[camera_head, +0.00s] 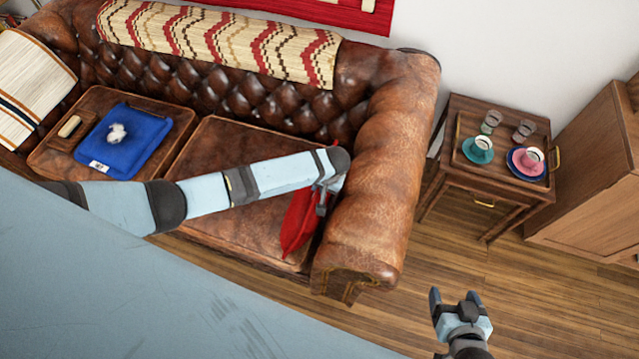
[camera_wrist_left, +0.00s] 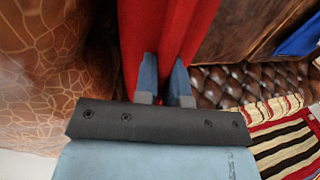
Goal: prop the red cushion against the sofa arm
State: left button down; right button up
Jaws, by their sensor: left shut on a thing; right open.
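The red cushion (camera_head: 299,222) stands on edge on the right seat of the brown leather sofa, next to the sofa arm (camera_head: 372,208). My left gripper (camera_head: 323,196) is shut on the cushion. The left wrist view shows the red cushion (camera_wrist_left: 168,28) pinched between both fingers (camera_wrist_left: 164,80), with brown leather close on its left. The head view does not show clearly whether the cushion touches the sofa arm; my left arm covers part of it. My right gripper (camera_head: 455,303) is open and empty, above the wooden floor at the lower right.
A blue cloth (camera_head: 137,145) with a small white object and a brush (camera_head: 70,127) lie on the left seat. A patterned throw (camera_head: 230,42) covers the backrest. A side table (camera_head: 462,170) with cups and glasses stands right of the sofa, near a wooden cabinet (camera_head: 590,165).

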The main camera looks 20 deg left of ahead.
pick_arm(q)
jog(key=shift+f, duration=0.3)
jog(key=shift+d, duration=0.8)
jog(key=c, duration=1.1)
grip_release()
jog(key=shift+r, duration=0.1)
jog(key=shift+r+p, duration=1.6)
jog(key=shift+p, duration=0.15)
jog(key=shift+s+r, duration=0.15)
jog(key=shift+r, duration=1.25)
jog(key=shift+s+r, duration=0.1)
jog(key=shift+r, duration=1.3)
